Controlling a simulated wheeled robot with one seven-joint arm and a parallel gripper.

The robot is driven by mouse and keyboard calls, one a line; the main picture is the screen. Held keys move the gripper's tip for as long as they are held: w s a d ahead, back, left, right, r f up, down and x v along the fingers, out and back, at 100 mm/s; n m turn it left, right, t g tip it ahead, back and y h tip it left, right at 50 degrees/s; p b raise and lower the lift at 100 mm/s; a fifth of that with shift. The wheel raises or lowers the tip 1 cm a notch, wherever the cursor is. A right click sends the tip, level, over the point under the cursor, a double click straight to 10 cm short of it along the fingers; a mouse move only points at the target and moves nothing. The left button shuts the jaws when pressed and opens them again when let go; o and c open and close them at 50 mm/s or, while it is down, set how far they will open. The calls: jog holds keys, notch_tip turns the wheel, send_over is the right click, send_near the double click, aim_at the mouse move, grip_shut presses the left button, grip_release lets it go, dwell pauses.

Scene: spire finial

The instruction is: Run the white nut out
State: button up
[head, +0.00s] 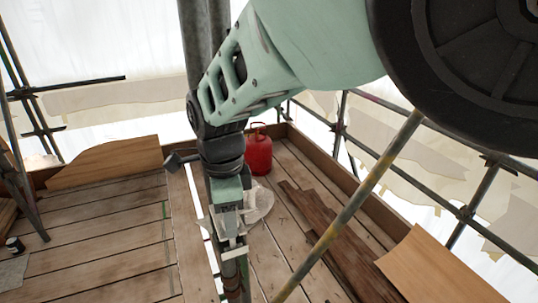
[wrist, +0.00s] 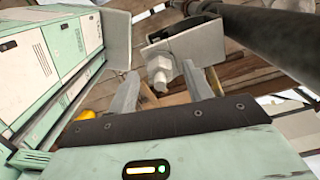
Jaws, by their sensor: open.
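In the wrist view a pale, whitish hex nut (wrist: 160,66) sits on a bolt whose end sticks out toward me. The nut lies against a grey metal bracket (wrist: 197,45). My gripper (wrist: 161,72) is open, with one finger left of the nut and one right of it. A gap shows on each side, though I cannot tell the depth exactly. In the head view my gripper (head: 232,246) points down beside an upright pole (head: 232,277). The nut cannot be made out there.
A dark tube (wrist: 270,32) runs close by on the right of the wrist view. A grey plate (wrist: 117,38) stands at the left. On the plank deck are a red canister (head: 258,154) and loose boards (head: 330,235). A diagonal scaffold pole (head: 350,205) crosses the right side.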

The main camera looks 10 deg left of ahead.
jog(key=shift+f, duration=0.4)
jog(key=c, duration=1)
jog(key=shift+o, duration=0.2)
